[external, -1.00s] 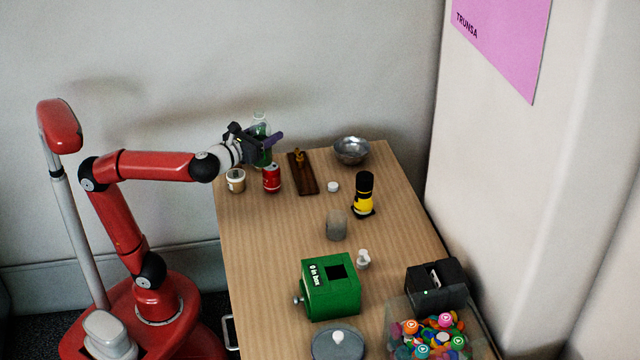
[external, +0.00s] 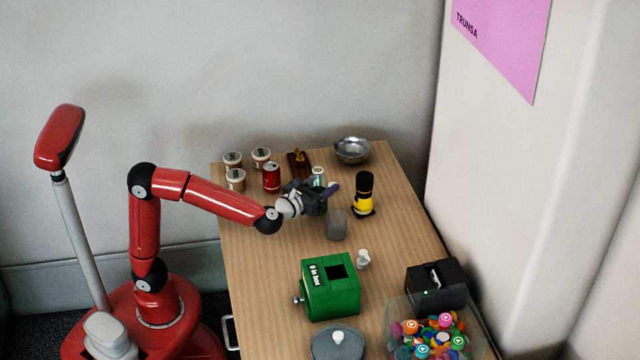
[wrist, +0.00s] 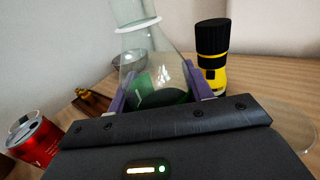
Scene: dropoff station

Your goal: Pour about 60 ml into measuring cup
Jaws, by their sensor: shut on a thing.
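My gripper (external: 326,192) is shut on a clear conical flask (external: 318,176) with green in its lower part. A clear rounded shape at the wrist view's right edge may be this cup. The inside of the cup is too small to read.
A red can (external: 271,178), several lidded cups (external: 236,179), a wooden tray (external: 304,174) and a metal bowl (external: 352,150) are at the back. A green box (external: 331,290) and white piece (external: 363,260) stand nearer.

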